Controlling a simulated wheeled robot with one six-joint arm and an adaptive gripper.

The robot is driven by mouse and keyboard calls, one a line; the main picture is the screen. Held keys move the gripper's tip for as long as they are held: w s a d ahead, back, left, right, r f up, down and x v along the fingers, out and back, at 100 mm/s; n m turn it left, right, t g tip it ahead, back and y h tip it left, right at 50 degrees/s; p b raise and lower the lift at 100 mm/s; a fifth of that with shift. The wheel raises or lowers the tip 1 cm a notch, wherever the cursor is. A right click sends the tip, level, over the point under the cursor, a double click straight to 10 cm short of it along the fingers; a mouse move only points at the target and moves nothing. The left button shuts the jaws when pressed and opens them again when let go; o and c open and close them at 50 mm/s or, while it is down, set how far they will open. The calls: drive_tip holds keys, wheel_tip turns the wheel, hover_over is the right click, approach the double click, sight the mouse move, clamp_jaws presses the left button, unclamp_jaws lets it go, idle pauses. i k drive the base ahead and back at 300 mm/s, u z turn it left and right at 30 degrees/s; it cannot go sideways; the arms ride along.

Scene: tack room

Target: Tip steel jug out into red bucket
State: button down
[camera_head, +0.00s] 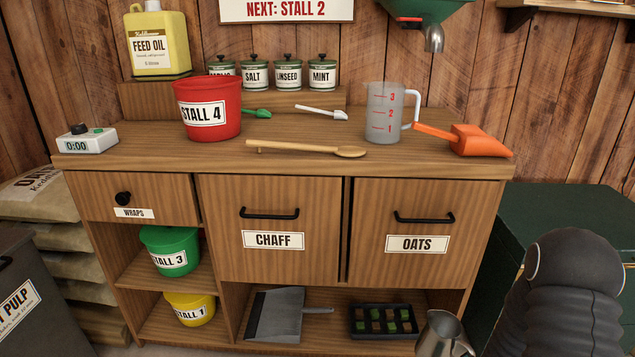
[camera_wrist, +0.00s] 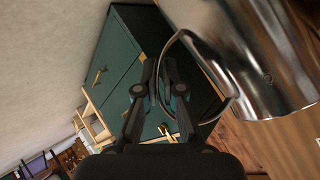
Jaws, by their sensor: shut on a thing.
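The steel jug (camera_head: 439,336) is low at the right bottom edge of the head view, in front of the cabinet, its lower part cut off. In the wrist view the shiny jug (camera_wrist: 240,50) fills the upper right, with its curved wire-like handle reaching towards my gripper (camera_wrist: 164,90). My gripper is shut on the handle. In the head view my dark arm hides the lower right, and the gripper itself is out of sight. The red bucket (camera_head: 207,91), labelled STALL 4, stands upright on the counter, left of centre. The jug's contents cannot be seen.
Near the bucket on the counter (camera_head: 385,165) lie a green scoop (camera_head: 256,113) and a wooden spoon (camera_head: 305,148). A measuring jug (camera_head: 383,115) and orange scoop (camera_head: 470,140) stand right.

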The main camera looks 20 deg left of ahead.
sight(209, 105)
drive_tip(key=z, duration=2.2)
drive_tip(key=k, duration=2)
drive_tip(key=u, duration=2.2)
